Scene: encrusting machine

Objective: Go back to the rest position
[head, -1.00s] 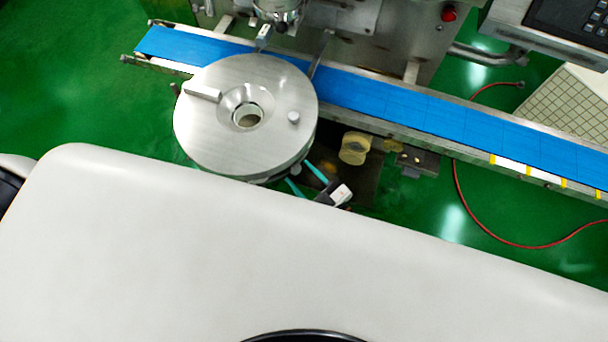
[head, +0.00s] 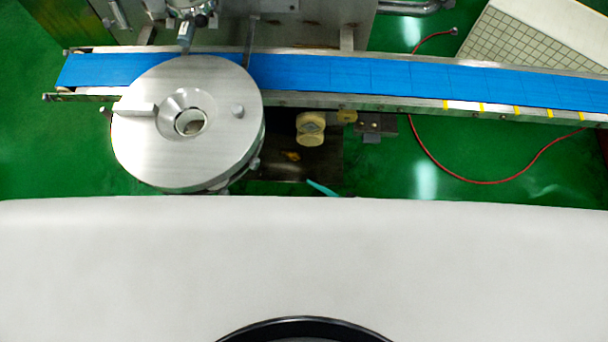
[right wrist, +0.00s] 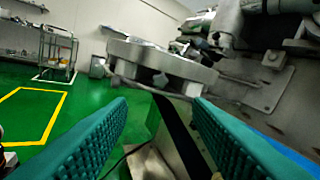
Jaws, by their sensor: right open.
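My right gripper (right wrist: 160,102) is open in the right wrist view, with two teal ridged fingers apart and nothing between them. In the head view only a small teal fingertip (head: 322,188) shows, right of the round metal disc; the rest of that gripper is hidden behind the broad pale surface below. The encrusting machine's round metal disc (head: 235,150) has a central hole and stands in front of the blue belt. In the right wrist view the disc (right wrist: 165,65) is beyond the fingertips, apart from them. My left gripper is not in view.
The blue conveyor belt (head: 400,75) runs across behind the disc. A red hose (head: 480,183) curves over the green floor at the right. In the right wrist view a metal cart (right wrist: 57,50) stands at the far left, with open green floor before it.

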